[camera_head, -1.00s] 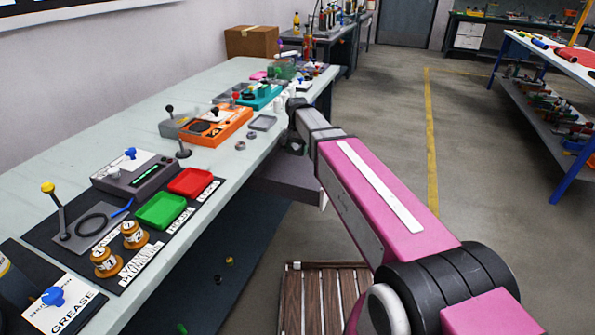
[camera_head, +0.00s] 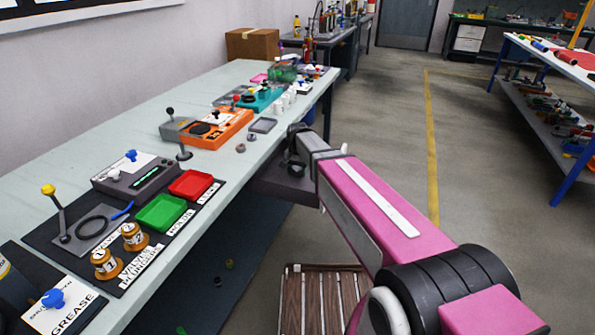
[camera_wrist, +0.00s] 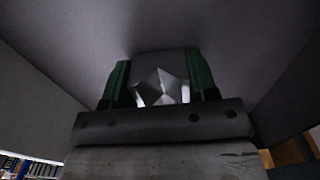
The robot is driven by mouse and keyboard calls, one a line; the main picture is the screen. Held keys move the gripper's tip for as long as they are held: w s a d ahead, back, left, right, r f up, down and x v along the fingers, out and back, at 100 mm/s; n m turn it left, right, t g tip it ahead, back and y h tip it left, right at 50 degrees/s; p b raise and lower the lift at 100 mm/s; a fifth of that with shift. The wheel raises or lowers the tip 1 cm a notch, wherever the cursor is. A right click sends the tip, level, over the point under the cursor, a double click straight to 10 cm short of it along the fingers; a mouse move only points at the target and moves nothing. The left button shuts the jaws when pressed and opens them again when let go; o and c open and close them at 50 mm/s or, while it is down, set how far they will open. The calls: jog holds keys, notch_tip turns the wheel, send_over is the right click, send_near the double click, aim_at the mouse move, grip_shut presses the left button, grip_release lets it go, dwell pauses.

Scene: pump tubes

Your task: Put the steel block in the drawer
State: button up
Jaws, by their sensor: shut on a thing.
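My gripper (camera_wrist: 160,84) fills the middle of the wrist view, with a dark green finger on each side. It is shut on the steel block (camera_wrist: 162,88), whose bright, faceted grey faces show between the fingers. Grey walls and a grey surface surround the gripper there, as of the drawer's inside (camera_wrist: 55,55). In the head view the grey drawer (camera_head: 268,186) stands pulled out below the bench's front edge. My arm's end (camera_head: 296,160) is over it and hides part of it. The block cannot be made out in the head view.
The bench top (camera_head: 95,120) carries an orange device (camera_head: 220,130), a red tray (camera_head: 191,184) and a green tray (camera_head: 161,212). A wooden slatted pallet (camera_head: 325,300) lies on the floor. The aisle to the right is open.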

aim_at(298, 170)
jog(key=shift+f, duration=0.1)
jog(key=o, duration=1.3)
jog(key=shift+c, duration=0.2)
notch_tip(298, 170, up, 12)
